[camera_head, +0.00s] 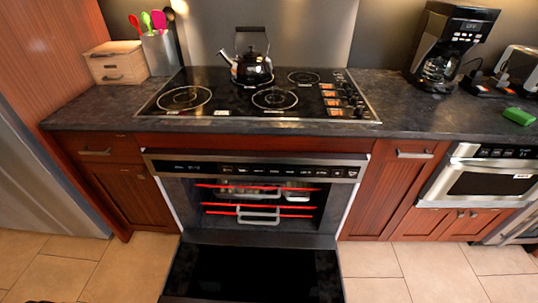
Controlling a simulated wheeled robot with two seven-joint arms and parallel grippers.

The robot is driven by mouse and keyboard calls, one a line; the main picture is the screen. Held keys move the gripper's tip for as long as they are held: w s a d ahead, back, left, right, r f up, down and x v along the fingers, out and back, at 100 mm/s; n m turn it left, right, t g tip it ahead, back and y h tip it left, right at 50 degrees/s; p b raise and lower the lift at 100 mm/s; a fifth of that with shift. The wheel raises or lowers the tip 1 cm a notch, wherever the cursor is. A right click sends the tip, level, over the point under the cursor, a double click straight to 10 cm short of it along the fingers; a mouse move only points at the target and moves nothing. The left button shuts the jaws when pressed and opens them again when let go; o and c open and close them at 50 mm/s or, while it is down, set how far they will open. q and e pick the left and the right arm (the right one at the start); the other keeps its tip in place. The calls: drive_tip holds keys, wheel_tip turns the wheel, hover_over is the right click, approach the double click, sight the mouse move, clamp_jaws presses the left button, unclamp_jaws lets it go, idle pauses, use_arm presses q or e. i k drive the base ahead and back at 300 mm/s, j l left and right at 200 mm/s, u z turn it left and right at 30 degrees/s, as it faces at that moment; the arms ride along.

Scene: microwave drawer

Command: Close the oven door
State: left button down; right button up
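The oven (256,169) is built into the counter front below the cooktop. Its door (254,272) is folded down and lies open toward me, with a dark inner face. The lower end of the door runs to the bottom edge of the camera_head view. Inside the oven cavity are racks with red front edges (258,206) and light grey handles. Some pans or dishes (250,190) sit on the upper rack. Neither of my grippers shows in the view.
A black kettle (250,67) stands on the cooktop (205,79). A microwave (483,183) is at right. Tiled floor (125,267) is clear on both sides of the door.

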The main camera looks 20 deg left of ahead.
sight(206, 266)
drive_tip(key=k+j, duration=0.15)
drive_tip(key=j, duration=0.2)
drive_tip(key=k+j, duration=0.2)
drive_tip(key=j, duration=0.2)
drive_tip(key=k+j, duration=0.15)
drive_tip(key=j, duration=0.2)
drive_tip(key=k+j, duration=0.2)
drive_tip(key=j, duration=0.15)
drive_tip(key=k+j, duration=0.15)
drive_tip(key=j, duration=0.25)
